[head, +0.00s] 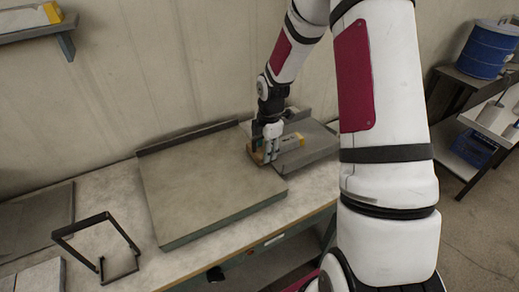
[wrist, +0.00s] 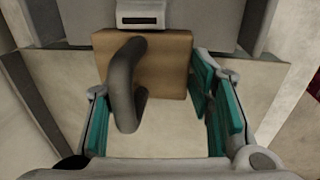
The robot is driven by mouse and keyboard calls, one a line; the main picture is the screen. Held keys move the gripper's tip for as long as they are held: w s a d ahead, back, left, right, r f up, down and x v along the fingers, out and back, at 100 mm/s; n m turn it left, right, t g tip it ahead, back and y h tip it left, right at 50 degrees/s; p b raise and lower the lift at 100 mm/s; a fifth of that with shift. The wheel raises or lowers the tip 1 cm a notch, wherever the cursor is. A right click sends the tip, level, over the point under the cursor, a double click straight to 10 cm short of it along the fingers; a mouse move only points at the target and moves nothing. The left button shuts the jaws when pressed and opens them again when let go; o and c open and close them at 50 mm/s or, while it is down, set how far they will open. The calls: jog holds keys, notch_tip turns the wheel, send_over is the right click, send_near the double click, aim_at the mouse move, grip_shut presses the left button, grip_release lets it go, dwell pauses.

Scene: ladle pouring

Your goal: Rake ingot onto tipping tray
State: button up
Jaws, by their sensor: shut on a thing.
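My gripper (head: 268,146) reaches down at the right end of the raised grey slab (head: 205,185). In the wrist view, its teal-padded fingers (wrist: 158,118) stand around a wooden block (wrist: 168,62) with a bent grey handle (wrist: 125,85), seemingly a rake. The fingers are shut on this tool; the exact contact is unclear. The block also shows at the slab's edge in the head view (head: 257,153). Just right of it, a grey bar with a yellow end (head: 297,140), probably the ingot, appears to lie on the grey tray (head: 318,151). My gripper partly hides it.
A low back wall (head: 188,137) runs behind the slab. A black frame (head: 98,230) stands on the table (head: 150,265) at left. A wall shelf (head: 30,32) is at upper left. A blue drum (head: 487,48) stands at the far right, off the table.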

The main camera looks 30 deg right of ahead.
aim_at(282, 146)
jog(key=shift+d+p, duration=0.5)
jog(key=shift+d, duration=2.85)
jog(key=shift+a, duration=0.85)
jog(key=shift+a+r, duration=0.15)
jog(key=shift+r, duration=0.05)
jog(key=shift+a+r+p, duration=0.25)
jog(key=shift+r+p, duration=0.55)
jog(key=shift+r, duration=0.85)
jog(key=shift+a+r+p, duration=0.2)
jog(key=shift+r+p, duration=0.55)
jog(key=shift+r, duration=0.95)
jog(key=shift+w+a, duration=0.1)
